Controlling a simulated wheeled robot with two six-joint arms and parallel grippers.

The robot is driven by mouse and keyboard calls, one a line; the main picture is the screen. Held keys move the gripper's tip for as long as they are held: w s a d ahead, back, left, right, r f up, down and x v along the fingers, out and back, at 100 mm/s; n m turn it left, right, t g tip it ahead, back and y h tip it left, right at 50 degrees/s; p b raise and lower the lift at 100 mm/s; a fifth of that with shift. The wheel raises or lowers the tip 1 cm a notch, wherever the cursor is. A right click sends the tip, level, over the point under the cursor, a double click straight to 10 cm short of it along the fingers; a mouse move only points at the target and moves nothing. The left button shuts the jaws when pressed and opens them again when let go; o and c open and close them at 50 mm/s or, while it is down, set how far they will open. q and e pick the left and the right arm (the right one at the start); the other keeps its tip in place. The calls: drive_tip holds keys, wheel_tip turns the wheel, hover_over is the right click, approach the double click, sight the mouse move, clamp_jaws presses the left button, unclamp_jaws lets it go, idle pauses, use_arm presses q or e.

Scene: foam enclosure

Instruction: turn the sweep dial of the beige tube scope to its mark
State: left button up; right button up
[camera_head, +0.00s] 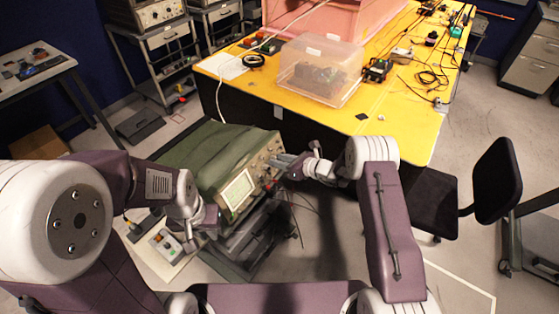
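The tube scope (226,151) stands on a cart in front of me, with a green case and a beige front panel. Its pale lit screen (238,190) is at the panel's near end and several small knobs (264,165) are at the far end. The sweep dial and its mark are too small to tell apart. My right gripper (279,163) is at the knob end of the panel; I cannot tell whether it touches or grips a knob. My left gripper (190,243) points down in front of the cart's left side, its fingers too small to read.
A small box with coloured buttons (165,244) lies below my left gripper. A yellow table (400,110) behind the scope carries a clear plastic box (321,68) and cables. A black chair (496,180) stands at right. Dark cables hang beside the cart.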

clamp_jaws()
drive_tip(key=shift+w+m+b, duration=0.1)
drive_tip(key=shift+m+b, duration=0.35)
drive_tip(key=shift+m, duration=2.25)
drive_tip(key=shift+g, duration=0.3)
drive_tip(key=shift+o, duration=2.4)
unclamp_jaws()
drive_tip(key=shift+d, duration=0.1)
